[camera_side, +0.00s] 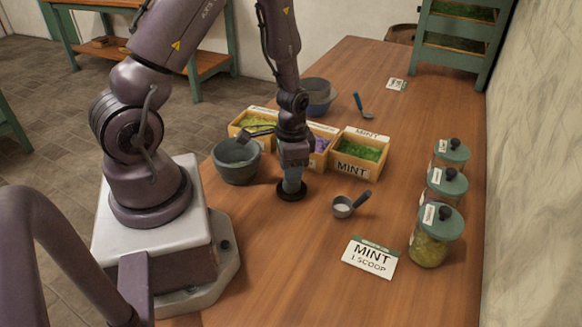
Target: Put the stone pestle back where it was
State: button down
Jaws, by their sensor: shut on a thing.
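The stone pestle (292,184) is grey-blue and roughly upright under my gripper (293,167), which is shut on its upper part. The pestle's lower end is at a dark round rest (282,195) on the wooden table; I cannot tell whether it touches or hovers just above. The grey stone mortar (236,174) stands just left of the pestle, apart from it. My gripper's wrist hides part of the boxes behind.
Behind are wooden boxes of herbs, including the mint box (357,169). A small metal scoop (343,210) and a mint card (370,257) lie right of the pestle. Lidded jars (430,247) line the right edge. A dark bowl (317,101) and another scoop (363,106) are farther back.

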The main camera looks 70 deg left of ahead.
jog(key=shift+f, duration=0.15)
jog(key=c, duration=0.8)
grip_release()
notch_tip(320, 180, up, 12)
jog(key=shift+w+r, duration=0.15)
jog(key=shift+s+d+r+n+t, duration=0.2)
jog(key=shift+s+d+r+t, duration=0.9)
jog(key=shift+d+r, duration=1.4)
jog(key=shift+s+d+r+n+t, duration=0.2)
jog(key=shift+s+d+r+t, duration=0.95)
jog(key=shift+r, duration=2.4)
jog(key=shift+s+d+r+n+t, duration=0.2)
jog(key=shift+s+d+r+t, duration=0.45)
jog(key=shift+s+d+r, duration=1.8)
